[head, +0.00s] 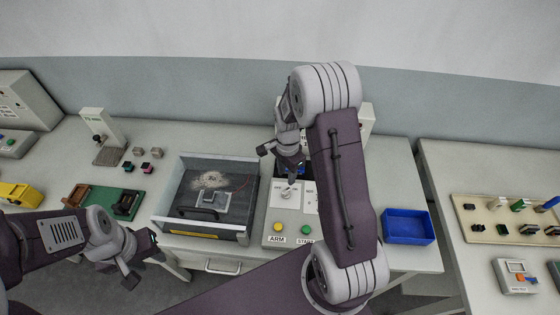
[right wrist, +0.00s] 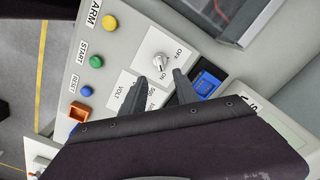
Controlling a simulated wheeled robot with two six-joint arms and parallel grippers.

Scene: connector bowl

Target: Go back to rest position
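My right gripper (head: 277,165) hangs over the control panel (head: 283,213) in the head view, with its arm reaching across the table. In the right wrist view its two fingers (right wrist: 155,88) are spread apart with nothing between them. The white OFF/ON knob (right wrist: 160,64) is just beyond the fingertips, and I cannot tell if they touch it. A blue connector piece (right wrist: 207,83) sits beside the right finger. My left gripper (head: 146,262) is at the table's front edge at lower left, open and empty.
A clear-walled test box (head: 243,238) stands left of the panel. A green board (head: 100,200) lies further left. A blue bin (head: 408,226) is right of my right arm. Another table (head: 440,165) with connectors stands at far right. The panel has yellow, green and blue buttons.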

